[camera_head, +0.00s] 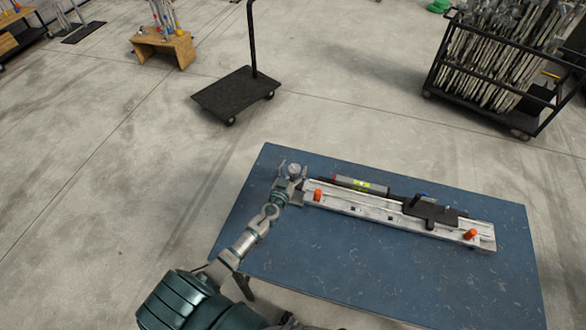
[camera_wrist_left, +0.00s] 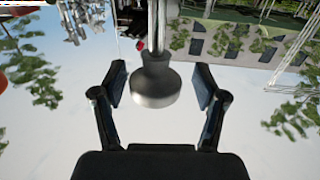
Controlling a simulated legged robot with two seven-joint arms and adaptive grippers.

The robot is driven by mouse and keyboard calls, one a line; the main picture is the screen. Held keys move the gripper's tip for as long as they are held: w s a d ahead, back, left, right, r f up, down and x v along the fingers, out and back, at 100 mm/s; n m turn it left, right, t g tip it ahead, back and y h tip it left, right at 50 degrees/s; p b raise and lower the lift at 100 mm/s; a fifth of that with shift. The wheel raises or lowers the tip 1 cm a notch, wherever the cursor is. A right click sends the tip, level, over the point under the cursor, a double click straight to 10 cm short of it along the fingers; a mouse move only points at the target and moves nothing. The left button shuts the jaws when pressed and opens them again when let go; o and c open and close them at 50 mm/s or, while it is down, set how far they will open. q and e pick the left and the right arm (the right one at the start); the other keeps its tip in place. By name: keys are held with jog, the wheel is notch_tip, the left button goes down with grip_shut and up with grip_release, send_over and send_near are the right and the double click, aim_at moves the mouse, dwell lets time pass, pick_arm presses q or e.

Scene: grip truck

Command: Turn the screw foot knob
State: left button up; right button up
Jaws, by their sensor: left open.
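The screw foot knob (camera_wrist_left: 156,85) is a round grey metal piece on a shaft, seen between my left gripper's fingers in the left wrist view. In the head view the knob (camera_head: 296,170) shows small at the left end of a long pale metal rail assembly (camera_head: 375,213). My left gripper (camera_wrist_left: 160,88) is open, with one dark finger on each side of the knob and visible gaps to it. In the head view the left gripper (camera_head: 287,178) is at the rail's left end. My right gripper is not in view.
The assembly lies on a blue table (camera_head: 330,262). It carries orange knobs (camera_head: 470,234), a grey cylinder with a yellow label (camera_head: 360,185) and a black bracket (camera_head: 432,212). A black cart (camera_head: 235,94) and a loaded rack (camera_head: 500,70) stand beyond on the floor.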

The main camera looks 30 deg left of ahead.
pick_arm(q)
jog(key=shift+d+r, duration=0.1)
jog(key=shift+d, duration=0.35)
jog(key=shift+c, duration=1.4)
jog(key=c, duration=0.8)
jog(key=shift+s, duration=0.1)
jog(key=shift+c, duration=0.3)
jog(key=shift+a+n+y, duration=0.25)
jog(key=shift+n+y, duration=0.05)
jog(key=shift+n+y+b, duration=0.4)
jog(key=shift+y+b, duration=0.15)
jog(key=shift+y, duration=0.05)
jog(key=n+g+y+b, duration=0.1)
jog(key=b, duration=0.1)
jog(key=n+y+b, duration=0.1)
jog(key=y, duration=0.1)
jog(key=shift+d+g+y+b, duration=0.2)
jog(key=shift+g+y+b, duration=0.1)
jog(key=shift+g+b, duration=0.1)
jog(key=shift+a, duration=0.1)
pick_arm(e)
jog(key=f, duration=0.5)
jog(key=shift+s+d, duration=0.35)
pick_arm(q)
jog(key=shift+a, duration=0.1)
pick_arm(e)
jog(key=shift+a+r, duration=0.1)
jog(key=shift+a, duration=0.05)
